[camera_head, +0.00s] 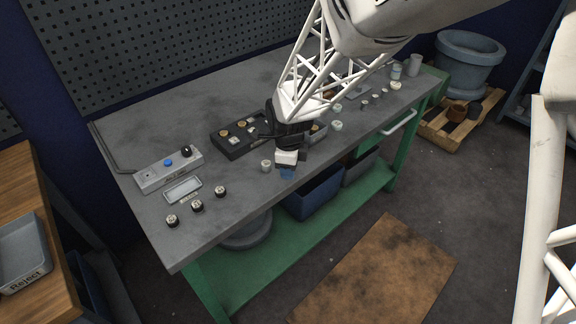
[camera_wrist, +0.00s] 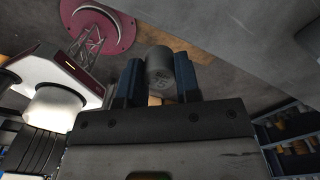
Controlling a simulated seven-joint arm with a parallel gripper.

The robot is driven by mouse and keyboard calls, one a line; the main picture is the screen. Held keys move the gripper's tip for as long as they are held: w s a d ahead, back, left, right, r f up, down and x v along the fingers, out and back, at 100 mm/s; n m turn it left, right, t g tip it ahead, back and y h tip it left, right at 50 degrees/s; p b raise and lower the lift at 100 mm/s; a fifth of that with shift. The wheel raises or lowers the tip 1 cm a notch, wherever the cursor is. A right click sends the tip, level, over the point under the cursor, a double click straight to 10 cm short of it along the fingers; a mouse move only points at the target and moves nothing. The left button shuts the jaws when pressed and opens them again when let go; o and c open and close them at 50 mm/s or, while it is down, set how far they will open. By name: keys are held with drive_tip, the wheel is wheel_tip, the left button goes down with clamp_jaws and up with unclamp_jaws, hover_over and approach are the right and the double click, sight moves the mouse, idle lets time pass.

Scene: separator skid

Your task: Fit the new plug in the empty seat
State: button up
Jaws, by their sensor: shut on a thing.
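My gripper (camera_head: 287,174) is at the bench's front edge, blue fingertips low, in front of the black block. In the wrist view my gripper (camera_wrist: 160,82) is shut on a grey cylindrical plug (camera_wrist: 160,66), with faint marking on its face. The plug sits between the two blue fingers, clear of other things there. In the head view I cannot make out the held plug. The black block (camera_head: 226,147) holds several brass and pale round pieces. My wrist covers its right part, and I cannot tell which seat is empty.
A control box (camera_head: 152,184) with a blue button stands at left, with a small framed plate (camera_head: 183,190) before it. Three black-and-white round parts (camera_head: 197,206) lie near the front edge. A small pale cylinder (camera_head: 266,165) stands left of my gripper. Several small parts lie right.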

drive_tip(key=shift+w+a, duration=0.1)
drive_tip(key=shift+w, duration=0.05)
idle(0.4)
approach(259, 111)
drive_tip(key=s, duration=0.3)
drive_tip(key=shift+d+f, duration=0.3)
drive_tip(key=shift+s+f, duration=0.1)
drive_tip(key=shift+f, duration=0.1)
drive_tip(key=shift+f, duration=2.5)
drive_tip(key=shift+f, duration=0.85)
drive_tip(key=o, duration=1.3)
drive_tip(key=shift+r, duration=0.15)
